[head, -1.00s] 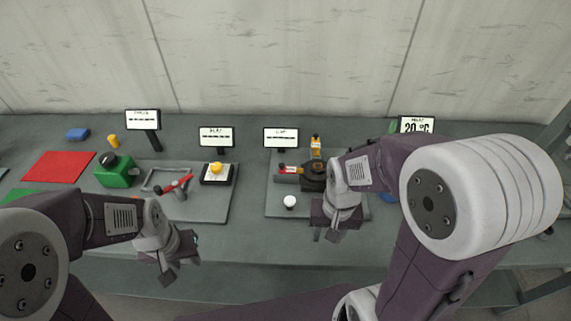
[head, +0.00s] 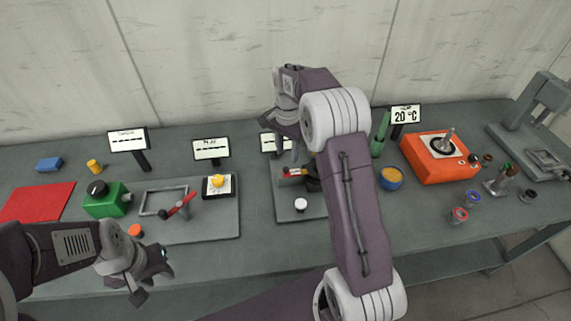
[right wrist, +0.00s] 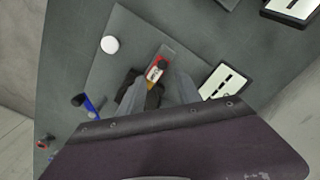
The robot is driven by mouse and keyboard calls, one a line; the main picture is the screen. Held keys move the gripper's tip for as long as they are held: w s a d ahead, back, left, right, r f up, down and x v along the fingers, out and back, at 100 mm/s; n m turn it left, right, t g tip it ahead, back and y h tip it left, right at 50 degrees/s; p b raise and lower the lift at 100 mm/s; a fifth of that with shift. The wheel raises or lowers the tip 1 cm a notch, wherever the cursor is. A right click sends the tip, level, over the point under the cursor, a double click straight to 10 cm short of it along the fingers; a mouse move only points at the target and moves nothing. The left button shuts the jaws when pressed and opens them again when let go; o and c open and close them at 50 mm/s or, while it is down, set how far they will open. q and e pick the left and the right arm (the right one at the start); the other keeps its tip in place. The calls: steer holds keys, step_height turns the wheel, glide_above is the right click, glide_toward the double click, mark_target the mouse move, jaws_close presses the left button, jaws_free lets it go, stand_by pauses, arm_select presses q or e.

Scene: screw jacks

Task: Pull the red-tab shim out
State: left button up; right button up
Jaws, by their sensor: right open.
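The red tab (head: 290,171) of the shim shows at the left side of a dark jack (head: 312,178) on the grey board in the head view. In the right wrist view the red tab (right wrist: 156,66) lies in front of my right gripper (right wrist: 160,88), beside the dark jack (right wrist: 128,90). My right gripper (head: 278,148) is open and hangs above and behind the tab, apart from it as far as I can tell. My right arm hides part of the jack. My left gripper (head: 155,284) looks open and empty at the table's front left.
A white knob (head: 300,204) stands on the board in front of the jack, and a small display (head: 272,142) stands behind. At left are a green box (head: 105,203) and a tray with a red-handled lever (head: 180,206). At right is an orange device (head: 440,158).

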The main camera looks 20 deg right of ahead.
mark_target(286, 168)
steer(key=f, duration=0.6)
steer(key=shift+w+a, duration=0.2)
steer(key=shift+a, duration=0.05)
steer(key=shift+d+f, duration=0.15)
steer(key=shift+f, duration=0.15)
steer(key=shift+c, duration=0.7)
jaws_close()
steer(key=shift+r, duration=0.1)
